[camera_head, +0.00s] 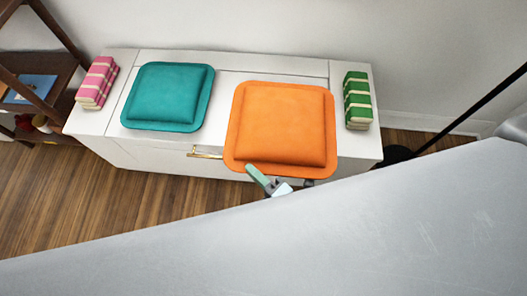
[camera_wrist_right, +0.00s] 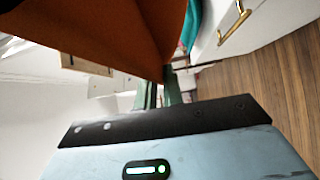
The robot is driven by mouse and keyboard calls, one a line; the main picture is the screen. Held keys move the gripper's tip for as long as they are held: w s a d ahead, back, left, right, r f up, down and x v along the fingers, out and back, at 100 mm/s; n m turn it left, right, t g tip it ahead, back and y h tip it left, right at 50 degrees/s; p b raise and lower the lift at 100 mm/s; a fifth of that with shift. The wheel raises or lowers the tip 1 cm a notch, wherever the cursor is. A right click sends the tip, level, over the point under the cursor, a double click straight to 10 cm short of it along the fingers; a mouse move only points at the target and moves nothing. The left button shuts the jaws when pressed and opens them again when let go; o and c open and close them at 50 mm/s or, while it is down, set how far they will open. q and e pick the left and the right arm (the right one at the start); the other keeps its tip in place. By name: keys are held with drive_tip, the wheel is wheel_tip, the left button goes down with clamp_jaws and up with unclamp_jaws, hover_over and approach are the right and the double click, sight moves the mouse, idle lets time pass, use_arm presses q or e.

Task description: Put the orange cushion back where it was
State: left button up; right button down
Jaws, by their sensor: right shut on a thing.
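The orange cushion (camera_head: 282,124) is a square pad with a flat rim, over the right part of the white bench (camera_head: 225,84). Its near edge reaches past the bench's front edge. My right gripper (camera_head: 280,180) is at that near edge, shut on the cushion. In the right wrist view the cushion (camera_wrist_right: 110,25) fills the upper left, and the gripper's fingers (camera_wrist_right: 160,92) meet its edge. I cannot tell whether the cushion touches the bench top. The teal cushion (camera_head: 168,96) lies flat on the bench to the left. My left gripper is not in view.
A brass handle (camera_head: 204,154) is on the front. A brown shelf (camera_head: 38,85) stands left. A wall is behind.

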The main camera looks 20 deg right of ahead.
sight(279, 137)
drive_tip(key=shift+r, duration=0.1)
